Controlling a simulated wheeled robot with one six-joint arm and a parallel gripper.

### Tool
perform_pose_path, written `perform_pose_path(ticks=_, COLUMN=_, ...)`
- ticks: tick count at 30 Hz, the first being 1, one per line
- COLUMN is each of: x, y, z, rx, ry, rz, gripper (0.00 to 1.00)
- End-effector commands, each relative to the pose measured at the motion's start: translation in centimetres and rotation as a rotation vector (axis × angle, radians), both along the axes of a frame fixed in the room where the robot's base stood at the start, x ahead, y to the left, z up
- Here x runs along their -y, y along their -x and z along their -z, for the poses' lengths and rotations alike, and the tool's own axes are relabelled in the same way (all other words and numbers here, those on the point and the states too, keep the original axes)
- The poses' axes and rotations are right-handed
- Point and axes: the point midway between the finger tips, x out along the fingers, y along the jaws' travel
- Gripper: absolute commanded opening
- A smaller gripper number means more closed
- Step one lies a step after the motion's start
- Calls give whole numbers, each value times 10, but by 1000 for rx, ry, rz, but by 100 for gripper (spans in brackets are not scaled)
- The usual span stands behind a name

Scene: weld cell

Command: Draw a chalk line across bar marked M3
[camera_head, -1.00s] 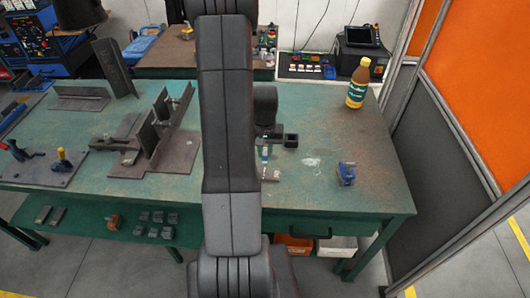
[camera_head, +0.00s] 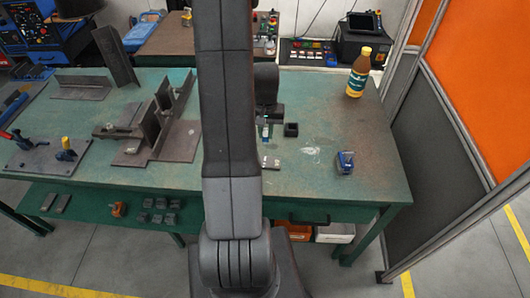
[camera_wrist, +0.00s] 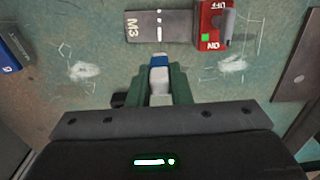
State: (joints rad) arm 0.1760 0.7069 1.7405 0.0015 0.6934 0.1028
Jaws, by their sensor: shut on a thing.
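The bar marked M3 (camera_wrist: 160,26) is a flat grey plate lying on the green table in the wrist view. A short broken white line runs across its bare part beside the marking. Its end also shows next to my arm in the head view (camera_head: 270,162). My gripper (camera_wrist: 159,93) is shut on a chalk stick (camera_wrist: 159,75), white with a blue part toward its tip. In the wrist view the tip appears just below the bar's edge; the head view shows a gap between them. My arm hides part of the bar in the head view.
A red switch box (camera_wrist: 213,25) with a green light stands right beside the bar. A black square cup (camera_head: 291,129), a blue device (camera_head: 345,161) and a bottle (camera_head: 358,72) stand to the right. A steel fixture (camera_head: 155,130) stands left of my arm.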

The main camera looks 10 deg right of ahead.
Motion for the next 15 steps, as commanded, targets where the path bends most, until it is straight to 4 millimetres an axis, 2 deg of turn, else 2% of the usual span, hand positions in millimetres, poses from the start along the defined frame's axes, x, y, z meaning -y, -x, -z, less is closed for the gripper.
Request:
perform_pose_path(ticks=8, x=0, y=0, z=11, rx=0, ry=0, rz=0, gripper=0)
perform_pose_path(ticks=15, x=0, y=0, z=36, rx=-1, ry=1, rz=0, gripper=0)
